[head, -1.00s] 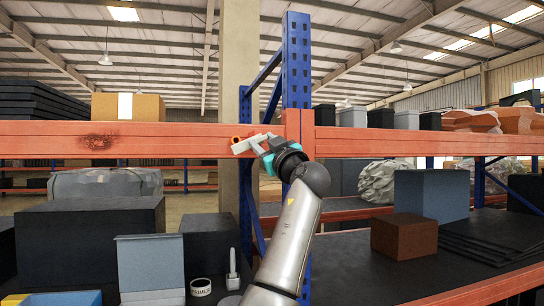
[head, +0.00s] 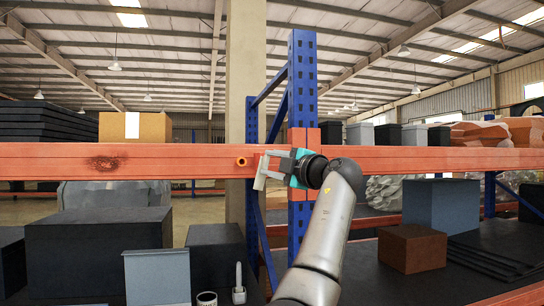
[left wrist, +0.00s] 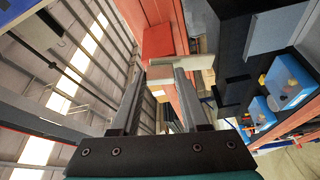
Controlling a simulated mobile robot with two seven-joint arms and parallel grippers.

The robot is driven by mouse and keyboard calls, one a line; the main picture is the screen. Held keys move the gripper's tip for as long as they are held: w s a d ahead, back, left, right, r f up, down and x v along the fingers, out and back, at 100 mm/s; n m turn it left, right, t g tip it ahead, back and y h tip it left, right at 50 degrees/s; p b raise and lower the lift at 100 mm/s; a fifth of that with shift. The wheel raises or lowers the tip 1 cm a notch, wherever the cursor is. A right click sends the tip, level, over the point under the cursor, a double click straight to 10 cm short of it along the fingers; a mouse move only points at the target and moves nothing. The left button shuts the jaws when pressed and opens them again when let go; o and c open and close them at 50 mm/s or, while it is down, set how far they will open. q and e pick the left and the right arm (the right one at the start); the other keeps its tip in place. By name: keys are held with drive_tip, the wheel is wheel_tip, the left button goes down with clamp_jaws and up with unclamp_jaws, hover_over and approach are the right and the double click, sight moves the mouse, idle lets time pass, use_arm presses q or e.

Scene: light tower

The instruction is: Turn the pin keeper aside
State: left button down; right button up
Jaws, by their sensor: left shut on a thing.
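The pin keeper, a pale cream plate (head: 260,172), stands nearly upright against the orange beam by the blue upright. An orange round pin end (head: 241,161) with a dark centre shows on the beam just left of the keeper, uncovered. My left gripper (head: 270,163) comes in from the right and is shut on the keeper. In the left wrist view the cream keeper (left wrist: 192,64) lies across the fingertips of my left gripper (left wrist: 168,76). The gripper hides part of the keeper. My right gripper is not in view.
The orange beam (head: 400,160) runs across the rack, with a dark scorched patch (head: 105,163) at left. The blue upright (head: 302,80) stands behind my gripper. Below are dark boxes (head: 98,245), a brown box (head: 411,248) and a grey-blue bin (head: 157,278).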

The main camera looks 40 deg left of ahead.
use_arm(q)
drive_tip(key=shift+r+n+h+p, duration=0.15)
drive_tip(key=shift+n+h+p, duration=0.25)
drive_tip(key=shift+n+p, duration=0.7)
drive_tip(key=shift+n, duration=0.3)
drive_tip(key=shift+c, duration=2)
unclamp_jaws()
drive_tip(key=shift+d+b, duration=0.1)
drive_tip(key=shift+b, duration=0.2)
drive_tip(key=b+v, duration=0.4)
drive_tip(key=v, duration=1.1)
